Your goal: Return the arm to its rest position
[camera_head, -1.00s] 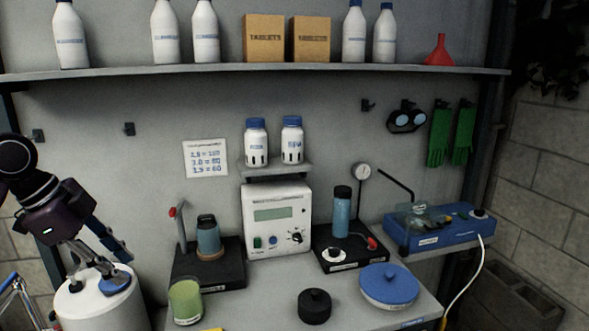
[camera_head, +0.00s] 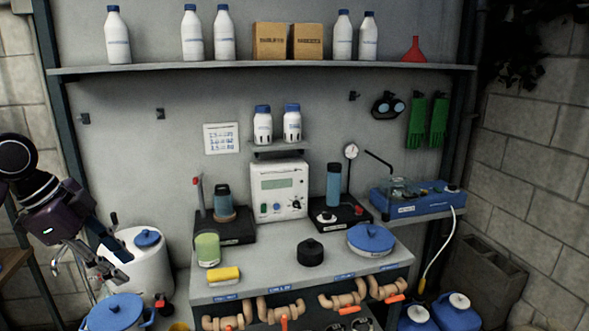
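My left arm comes in from the left edge. Its dark gripper (camera_head: 123,267) points down and right, its two fingers apart with nothing between them. In the picture it overlaps the left side of a white drum with a blue cap (camera_head: 147,237). I cannot tell its exact distance from the drum. My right gripper is not in view.
A grey bench (camera_head: 280,279) holds a white control unit (camera_head: 279,190), a green cup (camera_head: 207,250), a yellow sponge (camera_head: 223,276) and a blue-lidded dish (camera_head: 371,239). A blue-lidded container (camera_head: 115,312) stands below the gripper. Pipes with orange handles run under the bench.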

